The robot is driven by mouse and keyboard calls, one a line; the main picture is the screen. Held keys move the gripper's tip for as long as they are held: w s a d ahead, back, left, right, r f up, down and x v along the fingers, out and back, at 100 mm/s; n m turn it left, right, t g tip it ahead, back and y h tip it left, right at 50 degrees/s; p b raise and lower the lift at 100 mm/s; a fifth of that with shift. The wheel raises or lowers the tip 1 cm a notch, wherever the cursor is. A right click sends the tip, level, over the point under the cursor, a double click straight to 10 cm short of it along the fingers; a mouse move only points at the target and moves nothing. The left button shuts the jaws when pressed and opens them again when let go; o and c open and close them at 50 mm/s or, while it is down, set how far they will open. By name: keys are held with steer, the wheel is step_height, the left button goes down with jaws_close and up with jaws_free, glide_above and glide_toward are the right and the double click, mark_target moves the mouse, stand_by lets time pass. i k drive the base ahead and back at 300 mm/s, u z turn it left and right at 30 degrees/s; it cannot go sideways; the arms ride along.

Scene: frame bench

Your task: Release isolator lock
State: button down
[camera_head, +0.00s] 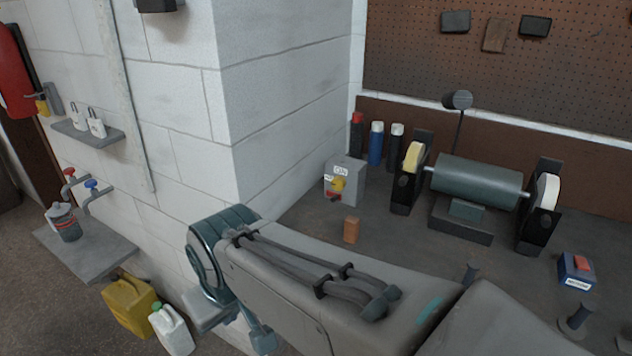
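The isolator is a small grey box (345,180) on the bench against the white wall corner. Its front has a label reading ON near the top and another small label at the left. The lock is too small to make out clearly. My arm crosses the lower middle of the view, in front of the bench and below the isolator. Its large dark joint is at the left. I cannot make out my gripper's fingers.
A bench grinder (478,185) stands right of the isolator. Spray cans (376,143) stand behind it. An orange-brown block (351,230) lies in front. A blue switch box (576,270) is at far right. A wall shelf (88,132) with white padlocks and taps are left.

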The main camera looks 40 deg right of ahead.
mark_target(334, 196)
steer(key=z, duration=0.75)
steer(key=i, duration=0.95)
steer(key=z, duration=0.9)
